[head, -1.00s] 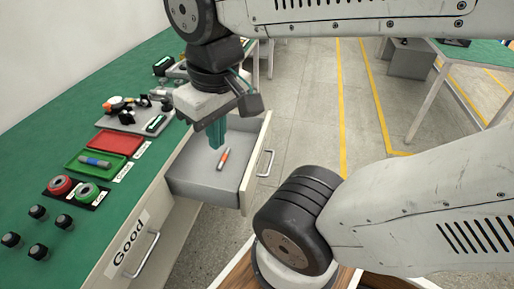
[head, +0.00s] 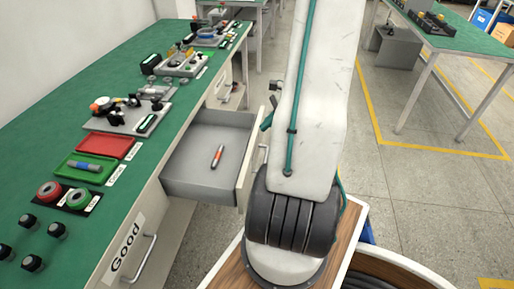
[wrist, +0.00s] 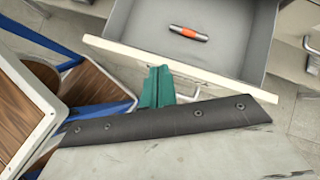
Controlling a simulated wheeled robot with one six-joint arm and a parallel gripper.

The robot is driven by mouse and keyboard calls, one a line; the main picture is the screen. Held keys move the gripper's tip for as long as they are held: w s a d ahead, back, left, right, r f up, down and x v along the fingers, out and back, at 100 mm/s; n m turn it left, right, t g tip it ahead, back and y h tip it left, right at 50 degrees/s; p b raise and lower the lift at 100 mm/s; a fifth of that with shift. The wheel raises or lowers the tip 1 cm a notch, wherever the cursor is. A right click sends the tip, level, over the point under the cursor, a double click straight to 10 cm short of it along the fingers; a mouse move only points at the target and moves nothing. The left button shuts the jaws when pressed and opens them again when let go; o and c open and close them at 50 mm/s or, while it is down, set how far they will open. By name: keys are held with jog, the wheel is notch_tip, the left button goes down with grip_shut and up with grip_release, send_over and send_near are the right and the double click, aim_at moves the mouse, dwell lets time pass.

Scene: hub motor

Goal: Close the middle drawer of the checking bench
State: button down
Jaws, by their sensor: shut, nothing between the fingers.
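The middle drawer (head: 185,182) of the checking bench is pulled open. A grey and orange marker-like item (head: 217,156) lies on its floor. In the wrist view the drawer's front panel (wrist: 225,76) crosses the upper part, with the marker (wrist: 188,33) behind it. My gripper (wrist: 158,72) has teal fingers, shut and empty. They show on the outer side of the front panel, near its handle, which they partly cover. Whether they touch the panel I cannot tell. In the head view my arm hides most of the gripper.
The green-topped bench (head: 45,145) carries a red tray (head: 106,146), a green tray (head: 84,169) and several fixtures. A shut drawer labelled Good (head: 127,245) is nearer. Another green table (head: 470,50) stands at the right, with open floor between.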

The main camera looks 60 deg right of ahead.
jog(key=s+d+f+m+t+h, duration=0.2)
jog(key=s+d+f+m, duration=0.4)
jog(key=s+f, duration=0.2)
send_near(255, 155)
jog(key=shift+x, duration=3)
jog(key=shift+d, duration=0.2)
